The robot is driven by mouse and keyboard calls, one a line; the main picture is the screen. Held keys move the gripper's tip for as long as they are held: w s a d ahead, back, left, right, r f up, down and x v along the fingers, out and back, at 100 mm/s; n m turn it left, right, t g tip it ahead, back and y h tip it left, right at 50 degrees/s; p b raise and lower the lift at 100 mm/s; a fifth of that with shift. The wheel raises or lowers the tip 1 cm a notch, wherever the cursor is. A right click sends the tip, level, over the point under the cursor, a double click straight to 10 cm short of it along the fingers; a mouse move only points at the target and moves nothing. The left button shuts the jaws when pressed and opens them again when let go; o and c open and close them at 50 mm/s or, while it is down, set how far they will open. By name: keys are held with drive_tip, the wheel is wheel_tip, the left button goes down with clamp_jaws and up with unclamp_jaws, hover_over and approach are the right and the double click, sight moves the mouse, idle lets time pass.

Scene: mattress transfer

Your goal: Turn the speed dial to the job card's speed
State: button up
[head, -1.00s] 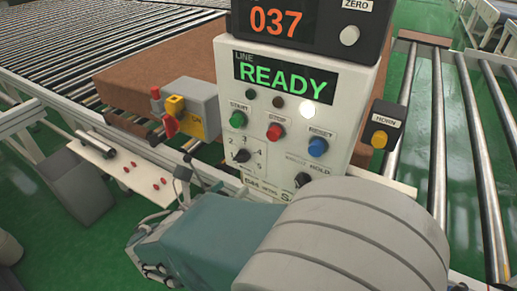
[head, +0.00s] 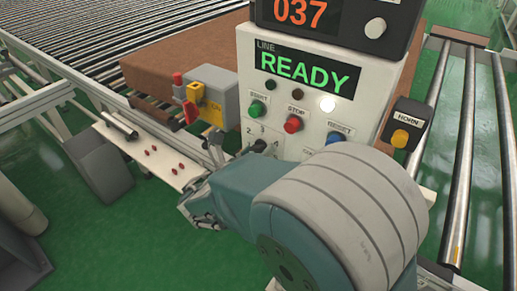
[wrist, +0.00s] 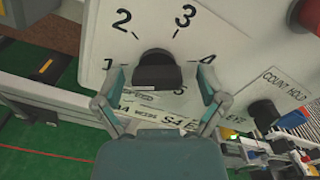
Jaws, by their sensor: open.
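The black speed dial (wrist: 157,72) sits on the white panel, with numbers 1 to 5 around it in the wrist view. Its pointer direction is not clear. It also shows small in the head view (head: 262,146), partly behind my arm. My gripper (wrist: 161,82) is open, one finger on each side of the dial's lower part; contact is not visible. In the head view my gripper (head: 214,160) is partly hidden by my arm. A job card (wrist: 150,112) below the dial, partly covered, shows "S4" and other cut-off print.
A count/hold knob (wrist: 263,113) is to the right of the dial. START (head: 257,109), STOP (head: 293,124) and RESET (head: 336,138) buttons are above it. The screen (head: 305,70) reads READY. A red-yellow switch box (head: 212,97) stands left and a horn button (head: 401,137) right.

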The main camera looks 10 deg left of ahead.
drive_tip(key=shift+w+a+f, duration=0.1)
drive_tip(key=shift+a, duration=0.3)
drive_tip(key=shift+d, duration=0.25)
drive_tip(key=c, duration=1.2)
drive_tip(key=shift+o, duration=0.2)
